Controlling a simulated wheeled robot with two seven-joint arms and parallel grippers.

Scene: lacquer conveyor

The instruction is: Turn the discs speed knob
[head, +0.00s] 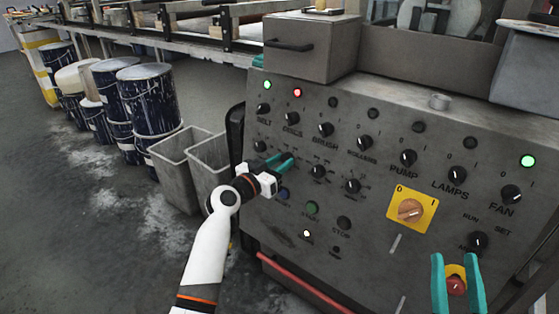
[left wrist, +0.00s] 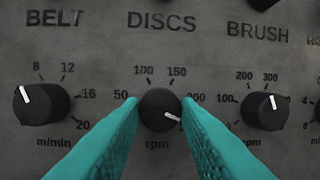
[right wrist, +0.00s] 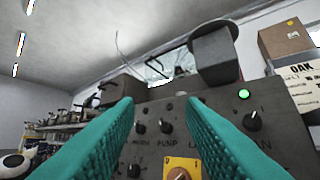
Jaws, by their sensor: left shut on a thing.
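The discs speed knob (left wrist: 160,110) is black and round, under the DISCS label with an rpm scale. Its white pointer line points to the lower right, below the 200 mark. My left gripper (left wrist: 161,103) has one teal finger on each side of this knob and is shut on it. In the head view my left gripper (head: 290,161) reaches the panel from the left, and its fingers mostly hide the knob. My right gripper (head: 454,256) is open and empty at the lower right, with its fingers pointing up; it also shows open in the right wrist view (right wrist: 160,100).
The belt speed knob (left wrist: 41,104) and brush speed knob (left wrist: 264,110) sit close on either side. Grey bins (head: 180,170) stand left of the panel.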

